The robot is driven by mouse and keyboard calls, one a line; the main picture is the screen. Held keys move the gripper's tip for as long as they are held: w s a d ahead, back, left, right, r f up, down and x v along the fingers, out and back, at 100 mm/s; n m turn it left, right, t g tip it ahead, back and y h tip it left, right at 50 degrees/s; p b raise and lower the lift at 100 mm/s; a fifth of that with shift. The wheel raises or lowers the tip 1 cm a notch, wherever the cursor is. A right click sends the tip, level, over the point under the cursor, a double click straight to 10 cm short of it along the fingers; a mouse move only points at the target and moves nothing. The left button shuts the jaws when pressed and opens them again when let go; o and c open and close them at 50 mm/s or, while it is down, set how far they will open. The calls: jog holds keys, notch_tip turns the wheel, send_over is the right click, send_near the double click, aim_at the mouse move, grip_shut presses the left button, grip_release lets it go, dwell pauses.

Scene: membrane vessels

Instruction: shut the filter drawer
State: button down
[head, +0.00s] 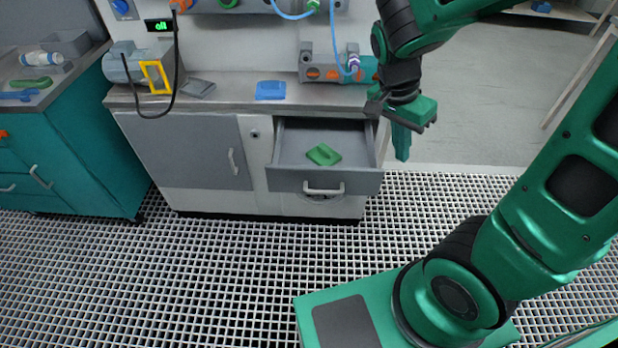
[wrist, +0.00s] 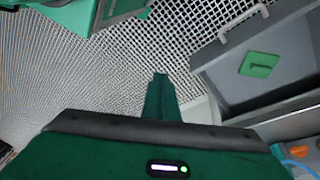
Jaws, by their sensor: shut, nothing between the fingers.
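The filter drawer (head: 350,183) is a grey drawer under the right end of the bench, pulled open. A light handle (head: 323,189) is on its front, and a green block (head: 324,154) lies inside. In the wrist view the open drawer (wrist: 222,64) is at the upper right, with the green block (wrist: 259,64) in it. My gripper (head: 402,156) points down to the right of the drawer, apart from it in the head view. Its fingers are together and empty; they also show in the wrist view (wrist: 160,80).
The bench top (head: 225,92) carries a pump (head: 130,63), a blue pad (head: 270,90) and a grey box with fittings (head: 318,68). A closed cabinet door (head: 185,150) is left of the drawer. A teal cart (head: 85,150) stands farther left. The grid floor (head: 230,270) in front is clear.

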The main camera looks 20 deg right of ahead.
jog(key=w+a+f+m+t+h, duration=0.15)
jog(key=a+f, duration=0.25)
jog(key=a, duration=0.4)
jog(key=w+a+f+m+t+h, duration=0.1)
jog(key=w+a+f+m+t, duration=0.2)
jog(key=a, duration=0.4)
jog(key=w+a+f+m+h, duration=0.1)
jog(key=a+f+m, duration=0.2)
jog(key=a+f, duration=0.35)
jog(key=shift+n, duration=0.25)
jog(key=x, duration=0.5)
jog(key=w+x, duration=0.1)
jog(key=x, duration=0.1)
jog(key=shift+a+f, duration=0.15)
jog(key=w, duration=0.3)
jog(key=shift+d, duration=0.4)
jog(key=shift+w+d, duration=0.15)
jog(key=shift+w, duration=0.3)
jog(key=w+d, duration=0.2)
jog(key=w, duration=0.4)
jog(key=w+d, duration=0.2)
jog(key=w, duration=0.5)
jog(key=w+d, duration=0.2)
jog(key=w, duration=0.5)
jog(key=shift+w+d, duration=0.15)
jog(key=shift+d, duration=0.15)
jog(key=shift+w+d, duration=0.15)
jog(key=shift+w, duration=0.3)
